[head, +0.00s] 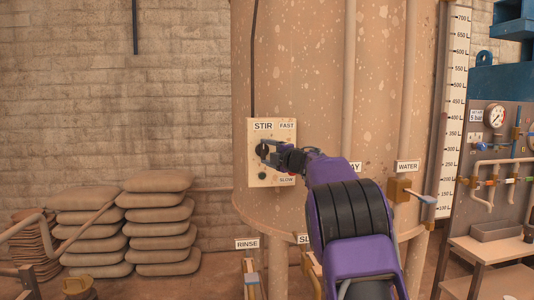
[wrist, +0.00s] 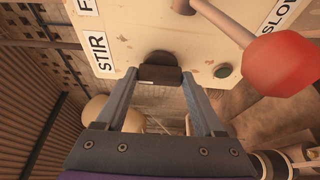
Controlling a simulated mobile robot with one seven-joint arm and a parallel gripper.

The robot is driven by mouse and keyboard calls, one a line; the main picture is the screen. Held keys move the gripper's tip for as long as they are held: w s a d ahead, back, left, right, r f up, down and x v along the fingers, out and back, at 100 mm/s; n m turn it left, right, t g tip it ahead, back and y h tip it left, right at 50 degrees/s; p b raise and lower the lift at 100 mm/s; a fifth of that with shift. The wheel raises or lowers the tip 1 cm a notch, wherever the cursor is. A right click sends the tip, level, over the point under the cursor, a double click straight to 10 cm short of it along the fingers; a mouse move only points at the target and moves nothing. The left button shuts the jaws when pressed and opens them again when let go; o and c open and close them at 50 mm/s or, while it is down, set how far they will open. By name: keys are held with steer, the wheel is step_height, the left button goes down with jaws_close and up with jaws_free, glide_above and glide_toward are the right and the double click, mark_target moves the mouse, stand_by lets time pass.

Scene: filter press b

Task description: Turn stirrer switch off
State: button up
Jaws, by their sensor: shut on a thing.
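The stirrer panel (head: 256,183) is a cream plate marked STIR, FAST and SLOW on the big speckled tank; it also fills the top of the wrist view (wrist: 125,35). The black stirrer switch (wrist: 158,58) sits on it near the STIR label. My gripper (wrist: 160,76) is shut on the switch's dark handle, one finger on each side. In the head view my gripper (head: 264,152) reaches the panel's left part and hides much of the switch. I cannot tell which way the switch is set.
A red-ended lever (wrist: 287,68) on the panel is close to my right finger in the wrist view. A small dark green button or lamp (head: 262,176) is below the switch. A WATER valve (head: 402,190) is to the right. Stacked sacks (head: 160,228) are at the left.

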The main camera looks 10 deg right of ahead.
steer(key=o, duration=1.4)
steer(key=shift+s, duration=0.1)
steer(key=b+v, duration=0.3)
steer(key=v, duration=1.4)
steer(key=shift+s, duration=0.1)
steer(key=shift+r, duration=0.15)
